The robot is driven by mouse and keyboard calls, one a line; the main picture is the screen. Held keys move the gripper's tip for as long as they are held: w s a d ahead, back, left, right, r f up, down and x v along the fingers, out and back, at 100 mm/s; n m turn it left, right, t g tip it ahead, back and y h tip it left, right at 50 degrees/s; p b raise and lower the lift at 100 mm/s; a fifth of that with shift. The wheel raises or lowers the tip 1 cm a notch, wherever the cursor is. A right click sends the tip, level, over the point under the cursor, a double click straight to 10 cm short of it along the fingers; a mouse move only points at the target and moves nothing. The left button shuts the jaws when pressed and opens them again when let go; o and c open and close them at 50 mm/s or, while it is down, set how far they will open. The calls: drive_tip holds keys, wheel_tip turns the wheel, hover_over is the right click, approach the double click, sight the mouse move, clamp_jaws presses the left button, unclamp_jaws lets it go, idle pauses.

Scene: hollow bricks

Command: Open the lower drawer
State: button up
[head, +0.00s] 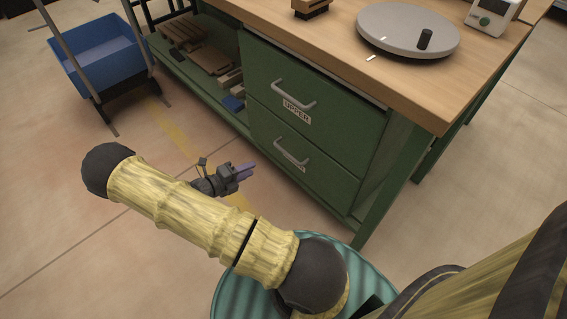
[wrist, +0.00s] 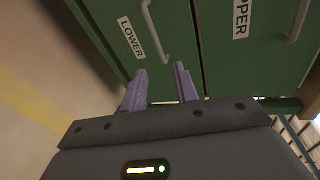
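The green lower drawer (head: 320,178) is closed, under the closed upper drawer (head: 345,115), at the bench's end in the head view. Its grey bar handle (head: 290,151) has a white label partly hidden behind it. In the wrist view the lower handle (wrist: 155,32) is ahead of the fingers, beside the LOWER label (wrist: 131,38). My gripper (head: 250,168) has purple fingers and is left of the lower handle in the head view. In the wrist view my gripper (wrist: 160,84) is open, its fingers apart with nothing between them, short of the handle.
The upper handle (head: 293,95) sits above. The wooden bench top (head: 340,45) holds a grey turntable (head: 405,28) and a white device (head: 490,15). An open shelf (head: 200,85) with bricks and boards is left of the drawers. A blue cart (head: 100,60) stands at left. Floor before the drawers is clear.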

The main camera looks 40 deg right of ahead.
sight(284, 150)
drive_tip(key=shift+w+d+f+n+t+h, duration=0.15)
drive_tip(key=shift+w+f+n+t, duration=0.15)
drive_tip(key=shift+f+n, duration=0.25)
drive_tip(key=shift+w+a+f+n+t+h, duration=0.1)
drive_tip(key=shift+w+f+n+t+h, duration=0.15)
drive_tip(key=shift+f+n, duration=0.25)
drive_tip(key=shift+d, duration=0.1)
drive_tip(key=b+x, duration=0.6)
drive_tip(key=x, duration=1.1)
drive_tip(key=shift+s+d+f, duration=0.1)
drive_tip(key=shift+d+f, duration=0.05)
drive_tip(key=shift+f, duration=0.05)
clamp_jaws()
